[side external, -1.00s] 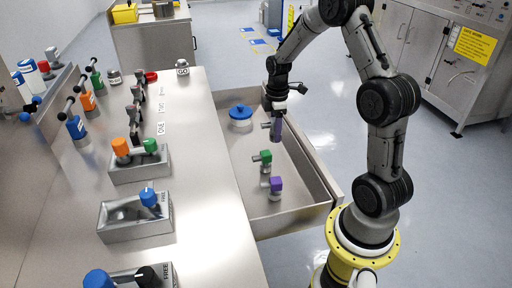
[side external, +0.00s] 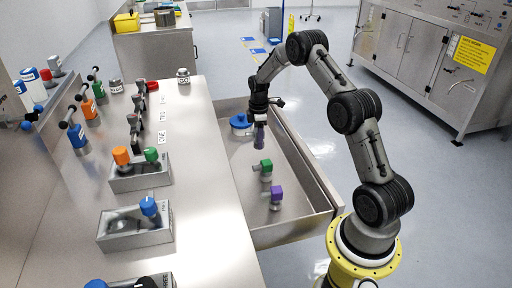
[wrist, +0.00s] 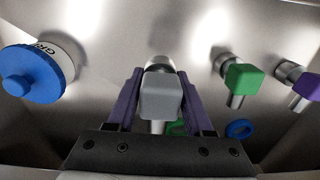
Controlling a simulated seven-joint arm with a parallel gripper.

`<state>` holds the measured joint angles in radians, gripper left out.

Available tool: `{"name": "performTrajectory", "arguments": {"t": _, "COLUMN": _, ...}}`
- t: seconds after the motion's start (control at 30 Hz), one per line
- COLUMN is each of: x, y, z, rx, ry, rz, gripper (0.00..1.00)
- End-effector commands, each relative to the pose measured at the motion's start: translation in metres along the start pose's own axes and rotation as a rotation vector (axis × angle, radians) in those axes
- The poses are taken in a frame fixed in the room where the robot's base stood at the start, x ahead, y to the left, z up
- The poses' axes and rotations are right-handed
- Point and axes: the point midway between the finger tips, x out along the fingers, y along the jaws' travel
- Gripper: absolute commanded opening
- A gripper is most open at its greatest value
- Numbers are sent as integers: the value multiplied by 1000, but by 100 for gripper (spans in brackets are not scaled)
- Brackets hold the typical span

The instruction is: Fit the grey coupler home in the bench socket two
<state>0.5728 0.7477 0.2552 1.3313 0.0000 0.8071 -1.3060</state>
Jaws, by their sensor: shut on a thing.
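The grey coupler (wrist: 160,98), a block on a round metal stem, sits between the purple fingers of my gripper (wrist: 160,108) in the wrist view. The fingers are shut on it. In the side view my gripper (side external: 259,140) points down into the open drawer (side external: 240,190), and the coupler is mostly hidden there. I cannot tell whether the coupler touches the drawer floor. The label TWO (side external: 162,115) is on the bench, beside a row of dark fittings (side external: 136,118). Socket two itself is too small to make out.
A green coupler (side external: 264,166) and a purple coupler (side external: 276,195) stand in the drawer, near my gripper. A blue-lidded jar (side external: 240,121) is behind. Metal boxes with coloured knobs (side external: 137,224) stand on the bench. The drawer walls rise around my gripper.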

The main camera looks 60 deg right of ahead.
Motion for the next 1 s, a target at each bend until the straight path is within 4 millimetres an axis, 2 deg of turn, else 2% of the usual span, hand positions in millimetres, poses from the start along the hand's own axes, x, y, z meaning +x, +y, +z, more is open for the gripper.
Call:
{"name": "performTrajectory", "arguments": {"t": 0.37, "x": 21, "y": 18, "z": -5, "rx": 0, "ry": 1, "rz": 2, "gripper": 0}}
{"name": "performTrajectory", "arguments": {"t": 0.57, "x": 48, "y": 20, "z": -6, "rx": 0, "ry": 0, "rz": 1, "gripper": 0}}
{"name": "performTrajectory", "arguments": {"t": 1.0, "x": 54, "y": 21, "z": -6, "rx": 0, "ry": 0, "rz": 2, "gripper": 0}}
